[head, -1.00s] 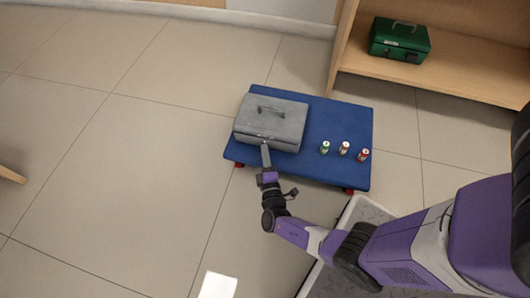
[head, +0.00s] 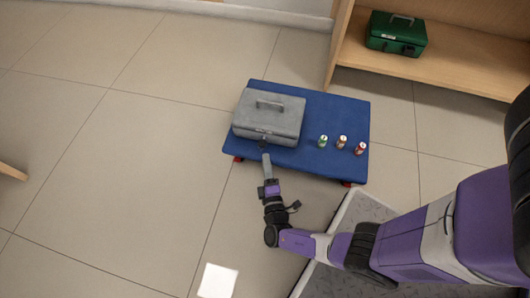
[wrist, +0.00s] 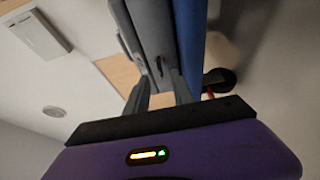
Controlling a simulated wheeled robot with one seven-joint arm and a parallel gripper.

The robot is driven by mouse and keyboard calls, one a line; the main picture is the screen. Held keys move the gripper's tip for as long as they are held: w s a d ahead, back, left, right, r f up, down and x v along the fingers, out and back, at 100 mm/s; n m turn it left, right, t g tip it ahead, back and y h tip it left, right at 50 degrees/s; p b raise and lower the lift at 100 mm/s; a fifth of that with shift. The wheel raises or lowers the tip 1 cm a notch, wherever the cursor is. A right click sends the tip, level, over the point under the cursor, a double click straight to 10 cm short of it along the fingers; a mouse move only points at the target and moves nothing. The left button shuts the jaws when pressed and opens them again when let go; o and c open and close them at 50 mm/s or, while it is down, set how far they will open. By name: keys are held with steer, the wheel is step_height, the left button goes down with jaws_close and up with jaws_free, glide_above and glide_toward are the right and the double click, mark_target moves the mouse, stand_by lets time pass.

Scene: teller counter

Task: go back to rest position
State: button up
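My gripper (head: 265,153) is at the front side of a grey cash box (head: 268,117) with a top handle. In the wrist view the two fingers of my gripper (wrist: 161,85) stand apart with a gap between them, and nothing shows held. The box front with its dark latch (wrist: 159,66) lies just beyond the fingertips. Whether the tips touch the box I cannot tell. My arm reaches in from the lower right of the head view.
The box sits closed on a blue platform (head: 335,110) with red casters. Three small cans (head: 341,142) stand on its right part. A green cash box (head: 397,34) is on a wooden shelf (head: 450,65). The tiled floor at left is mostly clear.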

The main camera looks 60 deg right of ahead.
steer(key=shift+s+a, duration=0.35)
steer(key=shift+s, duration=0.05)
stand_by(0.4)
